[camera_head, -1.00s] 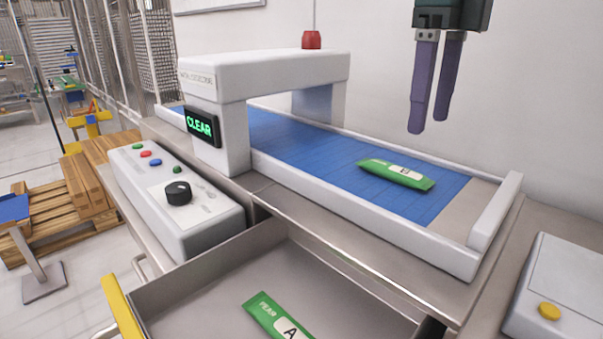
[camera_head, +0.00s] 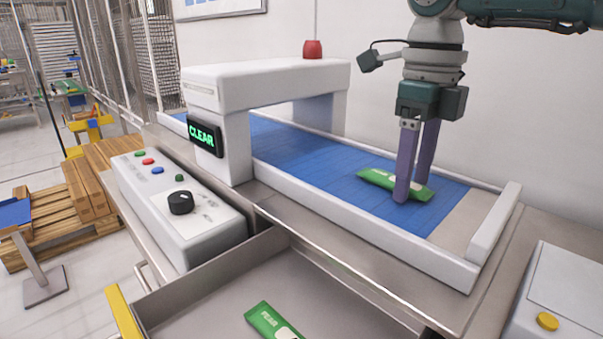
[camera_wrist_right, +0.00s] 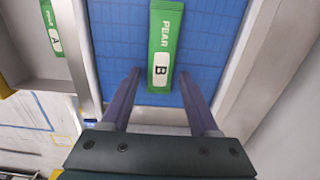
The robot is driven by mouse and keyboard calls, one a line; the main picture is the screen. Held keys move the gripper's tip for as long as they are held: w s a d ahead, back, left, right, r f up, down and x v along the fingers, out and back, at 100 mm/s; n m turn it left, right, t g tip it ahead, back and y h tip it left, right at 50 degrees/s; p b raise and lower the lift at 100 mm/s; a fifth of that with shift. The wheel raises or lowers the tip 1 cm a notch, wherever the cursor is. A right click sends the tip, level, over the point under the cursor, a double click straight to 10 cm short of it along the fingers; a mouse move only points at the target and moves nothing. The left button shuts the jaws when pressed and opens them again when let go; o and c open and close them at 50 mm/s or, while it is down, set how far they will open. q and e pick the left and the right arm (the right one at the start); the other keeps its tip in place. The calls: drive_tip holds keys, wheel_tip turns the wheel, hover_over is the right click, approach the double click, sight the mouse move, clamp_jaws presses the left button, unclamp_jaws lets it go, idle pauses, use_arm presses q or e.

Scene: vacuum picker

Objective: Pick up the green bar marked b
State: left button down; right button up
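The green bar marked B (camera_head: 378,179) lies flat on the blue conveyor belt, near its right end. In the right wrist view the bar (camera_wrist_right: 165,28) runs lengthwise between the fingers, with its B label facing up. My right gripper (camera_head: 411,190) is open and points down over the bar. One purple finger is on each side of it, with a gap on both sides in the wrist view. The near finger hides part of the bar and its label in the head view. How far the fingertips are above the belt is hard to tell. My left gripper is not in view.
Another green bar (camera_head: 270,322) lies in the open drawer (camera_head: 335,300) in front; its A label shows in the wrist view (camera_wrist_right: 54,36). A white scanner arch (camera_head: 265,75) with a CLEAR display spans the belt. White rails (camera_head: 380,241) edge the belt. A control box (camera_head: 180,210) stands left.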

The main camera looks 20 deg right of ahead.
clamp_jaws()
drive_tip(key=shift+r, duration=0.15)
idle(0.4)
